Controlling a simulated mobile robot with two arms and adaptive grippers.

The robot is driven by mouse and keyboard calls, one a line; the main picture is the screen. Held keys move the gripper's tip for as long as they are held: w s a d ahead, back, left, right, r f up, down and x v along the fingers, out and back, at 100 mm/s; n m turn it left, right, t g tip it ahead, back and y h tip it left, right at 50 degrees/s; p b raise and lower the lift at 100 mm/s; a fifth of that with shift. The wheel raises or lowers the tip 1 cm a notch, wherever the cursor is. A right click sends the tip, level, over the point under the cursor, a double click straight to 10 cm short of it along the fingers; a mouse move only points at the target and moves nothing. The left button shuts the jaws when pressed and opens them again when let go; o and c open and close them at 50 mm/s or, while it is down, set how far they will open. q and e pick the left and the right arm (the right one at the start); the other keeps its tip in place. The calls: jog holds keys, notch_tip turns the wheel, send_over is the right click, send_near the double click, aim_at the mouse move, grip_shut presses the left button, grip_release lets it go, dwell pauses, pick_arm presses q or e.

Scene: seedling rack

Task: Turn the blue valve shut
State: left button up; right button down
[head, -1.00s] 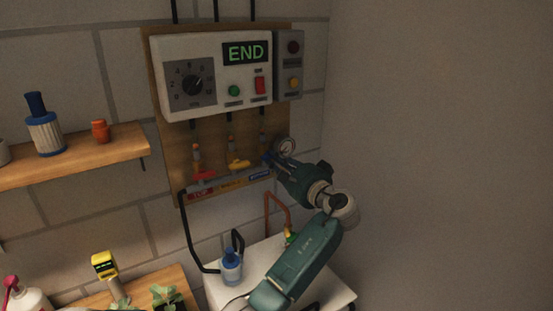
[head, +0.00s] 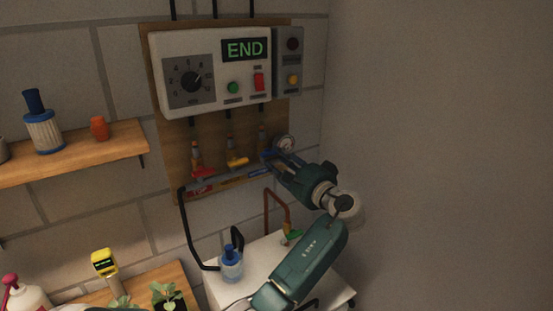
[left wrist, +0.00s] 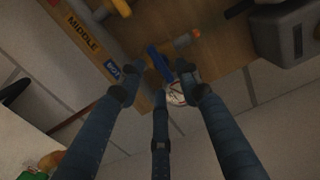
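The blue valve handle (head: 267,155) is the rightmost of three on the wooden panel, below the control box. In the left wrist view the blue handle (left wrist: 158,63) lies just beyond my left gripper (left wrist: 156,88), between its spread fingertips. The fingers are apart, and I see no clear grip on the handle. In the head view my left gripper (head: 277,161) reaches in from the right to the blue valve and partly hides it. My right gripper is not in view.
A red valve handle (head: 203,172) and a yellow valve handle (head: 237,161) sit left of the blue one. A round gauge (head: 284,143) is close beside my fingers. The control box (head: 213,105) reads END. A shelf (head: 75,153) is at left; the wall at right is bare.

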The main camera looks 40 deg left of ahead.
pick_arm(q)
jog(key=v, duration=1)
jog(key=shift+d, duration=0.2)
